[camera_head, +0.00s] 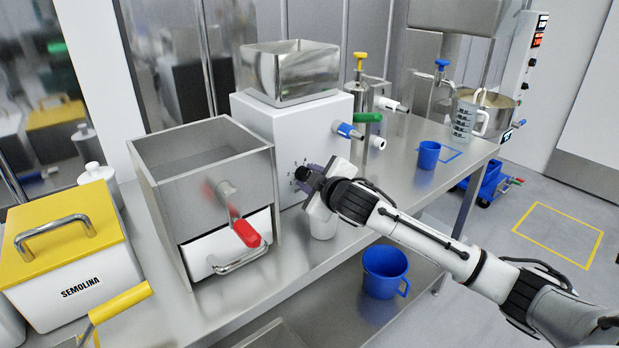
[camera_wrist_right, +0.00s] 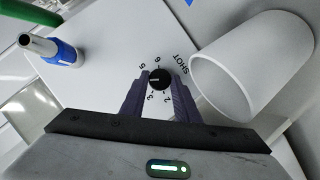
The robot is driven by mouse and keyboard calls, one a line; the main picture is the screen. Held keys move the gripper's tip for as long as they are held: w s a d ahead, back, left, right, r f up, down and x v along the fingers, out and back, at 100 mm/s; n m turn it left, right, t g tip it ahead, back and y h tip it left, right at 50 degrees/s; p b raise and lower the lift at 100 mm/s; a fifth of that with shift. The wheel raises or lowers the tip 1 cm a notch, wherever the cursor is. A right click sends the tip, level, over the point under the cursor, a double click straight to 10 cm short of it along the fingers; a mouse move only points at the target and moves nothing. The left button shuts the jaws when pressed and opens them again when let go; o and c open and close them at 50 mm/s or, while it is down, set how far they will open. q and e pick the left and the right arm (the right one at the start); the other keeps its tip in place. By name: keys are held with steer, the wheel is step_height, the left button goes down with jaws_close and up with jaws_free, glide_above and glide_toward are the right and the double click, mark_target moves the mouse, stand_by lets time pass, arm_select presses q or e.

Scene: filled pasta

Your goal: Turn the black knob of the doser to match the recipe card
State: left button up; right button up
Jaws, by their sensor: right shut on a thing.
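The doser (camera_head: 250,116) is a white box with a metal hopper on top, standing on the steel bench. Its black knob (camera_wrist_right: 160,79) is on the front face, ringed by printed marks including 2, 3, 5, 6 and SHOT (camera_wrist_right: 182,62). A short pale mark on the knob points left in the right wrist view, between 5 and 3. My right gripper (camera_head: 312,180) is shut on the knob, with a dark finger on either side (camera_wrist_right: 160,98). In the head view the gripper hides part of the dial. I cannot make out a recipe card. My left gripper is not in view.
A white cylindrical vessel (camera_head: 322,224) is just below my right gripper. A metal bin with a red handle (camera_head: 246,233) stands left of the doser. A blue cup (camera_head: 428,155) stands farther along the bench.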

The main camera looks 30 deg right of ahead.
steer(key=o, duration=1)
steer(key=shift+o, duration=0.2)
steer(key=shift+s, duration=0.1)
steer(key=v, duration=1)
steer(key=shift+b, duration=0.45)
